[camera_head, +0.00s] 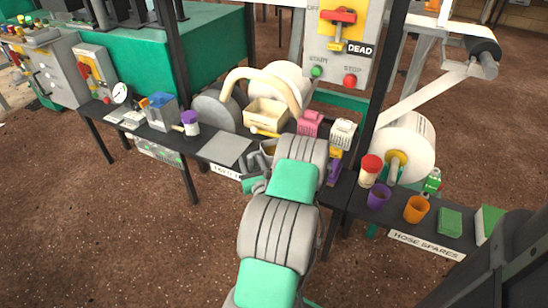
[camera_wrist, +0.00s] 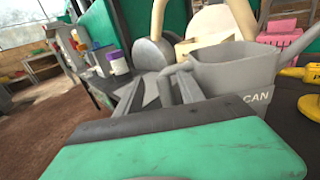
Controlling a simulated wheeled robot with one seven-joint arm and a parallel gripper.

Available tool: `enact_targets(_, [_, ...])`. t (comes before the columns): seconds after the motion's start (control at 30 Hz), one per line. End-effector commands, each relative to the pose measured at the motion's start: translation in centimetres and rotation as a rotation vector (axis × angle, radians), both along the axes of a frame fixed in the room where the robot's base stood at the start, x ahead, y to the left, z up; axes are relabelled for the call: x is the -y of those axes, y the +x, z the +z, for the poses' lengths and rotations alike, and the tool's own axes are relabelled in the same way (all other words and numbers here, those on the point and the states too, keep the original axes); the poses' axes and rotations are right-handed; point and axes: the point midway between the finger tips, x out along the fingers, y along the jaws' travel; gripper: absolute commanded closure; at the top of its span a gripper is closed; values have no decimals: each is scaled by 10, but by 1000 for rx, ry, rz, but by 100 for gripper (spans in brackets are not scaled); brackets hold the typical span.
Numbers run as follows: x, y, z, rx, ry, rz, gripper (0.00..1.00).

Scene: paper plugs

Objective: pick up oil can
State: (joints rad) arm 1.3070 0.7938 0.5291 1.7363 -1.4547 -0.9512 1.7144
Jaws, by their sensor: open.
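The oil can is a grey open-topped can (camera_wrist: 235,72) in the wrist view, with a spout rising to the right and a curved handle part at its left. A label ending in "CAN" is at its base. In the head view it is mostly hidden behind my arm. My gripper (camera_wrist: 163,88) is open, its two grey fingers pointing forward at the can's left side, close to the handle part. I cannot tell whether they touch it or whether the handle lies between them. In the head view my gripper (camera_head: 256,164) is partly hidden by my wrist.
To the right, a shelf carries a red-topped cup (camera_head: 370,170), a purple cup (camera_head: 378,196) and an orange cup (camera_head: 416,208).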

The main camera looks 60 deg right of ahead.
Motion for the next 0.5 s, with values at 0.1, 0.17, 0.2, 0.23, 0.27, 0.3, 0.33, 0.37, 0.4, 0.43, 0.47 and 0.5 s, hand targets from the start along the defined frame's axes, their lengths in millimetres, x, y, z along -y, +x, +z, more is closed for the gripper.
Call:
enact_targets(0.1, [9,8,3,-1,-1,1,55])
enact_targets(0.17, [19,17,1,0,-6,2,55])
enact_targets(0.2, [24,23,1,0,-6,1,55])
enact_targets(0.23, [27,26,1,-1,-4,2,55])
enact_targets(0.27, [30,30,1,-1,-4,2,55])
enact_targets(0.3, [32,33,1,-1,-3,1,55])
enact_targets(0.33, [34,34,2,-1,-2,1,55])
enact_targets(0.37, [35,35,2,-1,-2,0,55])
enact_targets(0.4, [36,35,2,-1,-2,-1,55])
enact_targets(0.43, [36,35,2,-1,-1,-1,55])
enact_targets(0.47, [36,34,2,-1,-1,-2,55])
enact_targets(0.5, [36,34,2,-1,-1,-2,55])
